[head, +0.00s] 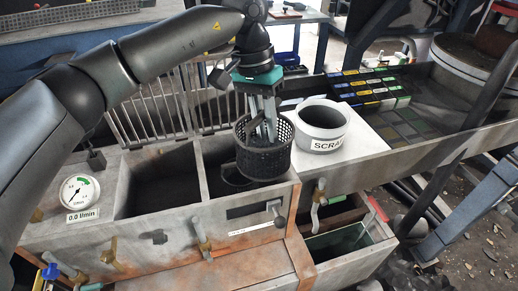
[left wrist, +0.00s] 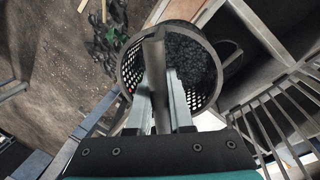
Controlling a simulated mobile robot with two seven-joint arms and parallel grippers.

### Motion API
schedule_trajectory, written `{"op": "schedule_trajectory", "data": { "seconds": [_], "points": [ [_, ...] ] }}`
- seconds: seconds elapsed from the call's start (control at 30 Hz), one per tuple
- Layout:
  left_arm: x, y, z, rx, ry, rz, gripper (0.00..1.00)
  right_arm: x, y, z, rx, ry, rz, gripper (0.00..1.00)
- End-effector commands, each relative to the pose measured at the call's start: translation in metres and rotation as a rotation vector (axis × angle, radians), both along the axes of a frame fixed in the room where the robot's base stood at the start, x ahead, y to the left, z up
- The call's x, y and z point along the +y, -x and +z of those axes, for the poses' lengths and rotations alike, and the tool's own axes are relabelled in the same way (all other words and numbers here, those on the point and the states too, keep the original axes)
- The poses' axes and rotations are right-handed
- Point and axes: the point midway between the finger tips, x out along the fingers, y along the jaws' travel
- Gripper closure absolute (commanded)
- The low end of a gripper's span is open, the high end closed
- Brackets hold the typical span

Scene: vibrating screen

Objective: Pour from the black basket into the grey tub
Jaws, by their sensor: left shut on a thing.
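The black basket (head: 264,160) is a round perforated basket. It hangs roughly upright over the right-hand compartment of the grey box, just left of the tub. My left gripper (head: 265,130) reaches down into its mouth and is shut on it. In the left wrist view, the basket (left wrist: 128,72) holds dark granules (left wrist: 190,62), and the fingers close on an upright bar inside it. The grey tub (head: 322,132), labelled "SCRA" with the rest hidden, stands upright on a pale ledge. The tub's bottom inside is hard to see. My right gripper is out of view.
The box (head: 150,215) has two dark compartments and a barred rack (head: 150,110) behind. A flow gauge (head: 80,193) is on its left. A rack of coloured blocks (head: 370,88) lies beyond the tub. Open bins (head: 340,235) sit low in front.

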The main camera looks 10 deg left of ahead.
Motion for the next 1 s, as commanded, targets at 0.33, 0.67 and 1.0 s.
{"op": "schedule_trajectory", "data": {
  "seconds": [0.33,0.67,1.0],
  "points": [
    [-0.023,0.000,0.106,-0.006,0.003,0.152,1.00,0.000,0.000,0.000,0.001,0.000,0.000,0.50],
    [-0.043,0.000,0.197,-0.003,0.002,0.293,1.00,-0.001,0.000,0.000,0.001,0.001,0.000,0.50],
    [-0.051,0.000,0.235,0.000,0.001,0.353,1.00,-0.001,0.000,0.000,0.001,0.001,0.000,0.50]
  ]
}}
